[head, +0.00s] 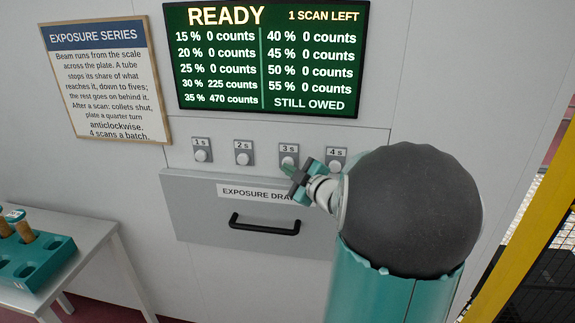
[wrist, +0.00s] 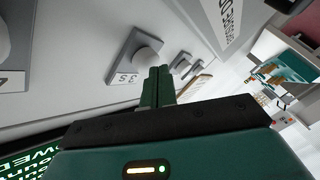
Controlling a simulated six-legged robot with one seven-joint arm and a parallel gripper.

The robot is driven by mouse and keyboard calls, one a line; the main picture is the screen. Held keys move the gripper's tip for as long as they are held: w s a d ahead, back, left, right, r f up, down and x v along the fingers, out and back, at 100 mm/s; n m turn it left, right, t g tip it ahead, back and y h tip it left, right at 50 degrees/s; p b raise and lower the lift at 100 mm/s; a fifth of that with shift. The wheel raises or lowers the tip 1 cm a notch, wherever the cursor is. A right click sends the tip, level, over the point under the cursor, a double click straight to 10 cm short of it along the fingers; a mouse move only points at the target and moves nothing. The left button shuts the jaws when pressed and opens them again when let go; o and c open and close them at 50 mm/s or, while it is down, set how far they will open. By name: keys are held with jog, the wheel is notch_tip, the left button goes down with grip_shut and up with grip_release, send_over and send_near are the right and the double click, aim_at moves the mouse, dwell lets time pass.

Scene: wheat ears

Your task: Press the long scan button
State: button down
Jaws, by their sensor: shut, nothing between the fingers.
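A row of white round buttons sits on the pale wall panel, labelled 1 s (head: 201,156), 2 s (head: 243,159), 3 s (head: 288,161) and 4 s (head: 335,166); 4 s is the longest time. My gripper (head: 291,172) is shut and empty, in front of the 3 s button and partly covering it. In the wrist view its green fingertips (wrist: 158,72) are beside the 3 s button (wrist: 146,52); I cannot tell whether they touch. The 4 s button (wrist: 4,42) is cut off at the left edge there.
The green screen (head: 265,58) reads READY, 1 SCAN LEFT, with 225 counts at 30 % and 470 at 35 %. Below the buttons is the shut exposure drawer (head: 200,205) with a black handle (head: 264,224). A teal rack (head: 35,258) with tubes stands on a table at left.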

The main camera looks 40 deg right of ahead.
jog(key=shift+w+d, duration=0.25)
jog(key=shift+d, duration=0.1)
dwell(0.4)
dwell(0.3)
jog(key=shift+s+a, duration=0.6)
jog(key=shift+a, duration=0.2)
jog(key=s+a, duration=0.1)
jog(key=a, duration=0.1)
jog(key=s+a, duration=0.2)
dwell(0.3)
dwell(0.7)
